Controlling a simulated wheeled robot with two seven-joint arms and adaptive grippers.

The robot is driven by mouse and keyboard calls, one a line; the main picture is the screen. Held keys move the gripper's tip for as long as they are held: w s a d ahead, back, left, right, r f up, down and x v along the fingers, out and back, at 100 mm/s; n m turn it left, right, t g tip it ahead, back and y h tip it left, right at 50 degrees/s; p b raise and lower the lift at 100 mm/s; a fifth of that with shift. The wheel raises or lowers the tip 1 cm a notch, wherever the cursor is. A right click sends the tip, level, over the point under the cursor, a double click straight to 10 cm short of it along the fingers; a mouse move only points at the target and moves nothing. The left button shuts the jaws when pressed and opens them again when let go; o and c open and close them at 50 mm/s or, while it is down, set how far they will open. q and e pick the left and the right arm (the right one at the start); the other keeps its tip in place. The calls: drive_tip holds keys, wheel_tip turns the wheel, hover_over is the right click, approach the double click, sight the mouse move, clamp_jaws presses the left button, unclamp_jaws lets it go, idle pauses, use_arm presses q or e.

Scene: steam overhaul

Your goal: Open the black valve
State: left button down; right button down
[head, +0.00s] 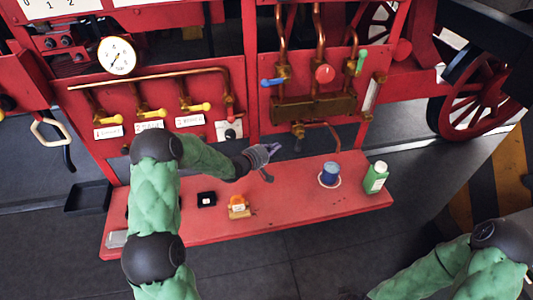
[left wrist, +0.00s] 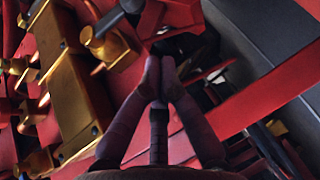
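A small black handle (head: 298,146) hangs below a brass fitting under the brass valve block (head: 315,107) in the head view; I take it for the black valve. My left gripper (head: 275,149) is just left of it, above the red shelf, pointing right. In the left wrist view its two fingers (left wrist: 158,68) come together at the tips with nothing visible between them. A dark piece (left wrist: 178,46) lies just beyond the tips; I cannot tell whether they touch it. My right arm shows at the lower right, its gripper out of view.
Blue (head: 272,82), red (head: 324,74) and green (head: 361,62) handles sit above. Yellow levers (head: 197,107) are at the left.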

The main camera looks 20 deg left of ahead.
sight(299, 142)
use_arm(q)
drive_tip(key=shift+w+d+f+b, duration=0.1)
drive_tip(key=shift+w+d+f, duration=0.25)
drive_tip(key=shift+d, duration=0.3)
drive_tip(key=shift+w+d+f+b, duration=0.1)
drive_tip(key=shift+w+d, duration=0.35)
drive_tip(key=shift+d, duration=0.2)
drive_tip(key=shift+w+d+f+b, duration=0.1)
drive_tip(key=shift+w+d+f, duration=0.25)
drive_tip(key=shift+d, duration=0.3)
drive_tip(key=shift+r, duration=0.1)
drive_tip(key=shift+w+d+f+b, duration=0.3)
drive_tip(key=shift+d+f+b, duration=0.15)
drive_tip(key=shift+d, duration=0.25)
